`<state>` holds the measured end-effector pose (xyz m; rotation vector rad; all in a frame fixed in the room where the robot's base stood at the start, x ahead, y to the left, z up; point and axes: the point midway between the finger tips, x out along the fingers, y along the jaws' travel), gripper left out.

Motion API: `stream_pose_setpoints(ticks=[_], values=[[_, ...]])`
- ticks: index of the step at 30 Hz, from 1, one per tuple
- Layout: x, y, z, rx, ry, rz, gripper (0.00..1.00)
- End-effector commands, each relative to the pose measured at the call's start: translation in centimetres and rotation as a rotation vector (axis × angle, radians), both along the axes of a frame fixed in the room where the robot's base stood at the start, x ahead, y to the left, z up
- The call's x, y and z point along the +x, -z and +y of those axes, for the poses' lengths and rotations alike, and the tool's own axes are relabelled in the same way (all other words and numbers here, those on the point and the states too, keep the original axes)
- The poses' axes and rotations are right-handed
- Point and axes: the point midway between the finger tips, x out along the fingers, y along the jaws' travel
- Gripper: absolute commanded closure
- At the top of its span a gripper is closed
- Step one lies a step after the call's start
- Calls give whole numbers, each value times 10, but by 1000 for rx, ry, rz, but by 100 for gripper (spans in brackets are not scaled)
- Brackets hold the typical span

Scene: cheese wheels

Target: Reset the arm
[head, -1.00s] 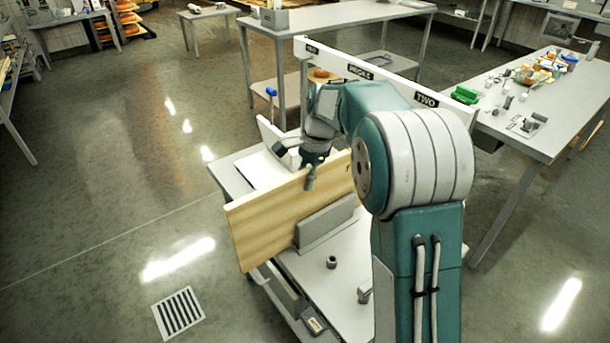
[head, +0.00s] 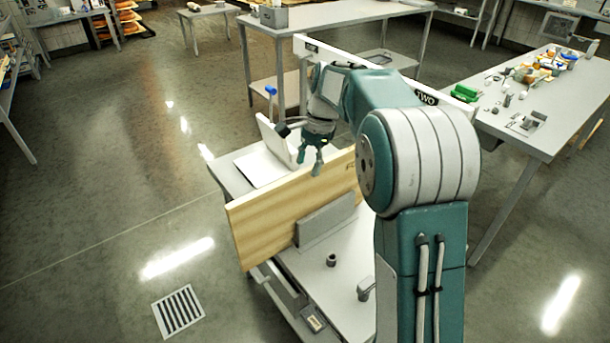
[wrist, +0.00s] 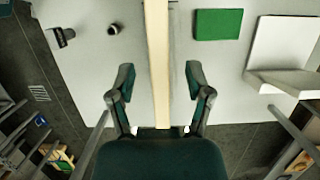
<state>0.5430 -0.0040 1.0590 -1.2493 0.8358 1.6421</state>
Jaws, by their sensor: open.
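My gripper (head: 310,168) is open and empty in the head view, hanging just above the top edge of an upright wooden board (head: 285,212). In the wrist view my gripper (wrist: 158,82) shows its two fingers spread wide, one on each side of the board's top edge (wrist: 157,50). Neither finger touches the board there. My teal and white arm covers the board's right end in the head view.
The board stands on a grey cart (head: 340,270) beside a grey upright block (head: 325,220). Two small dark fittings, one being a knob (head: 331,260), are on the near side. A green pad (wrist: 218,24) lies beyond the board. A workbench (head: 545,140) with clutter stands right.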

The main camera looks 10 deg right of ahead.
Motion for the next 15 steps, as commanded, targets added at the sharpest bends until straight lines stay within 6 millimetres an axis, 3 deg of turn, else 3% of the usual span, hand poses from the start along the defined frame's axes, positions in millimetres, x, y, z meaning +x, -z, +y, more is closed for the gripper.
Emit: stream_pose_setpoints(ticks=[9, 15], values=[[8, -60, -15, 0, 1, -2, 34], [8, -77, -19, -1, -2, -2, 34]])
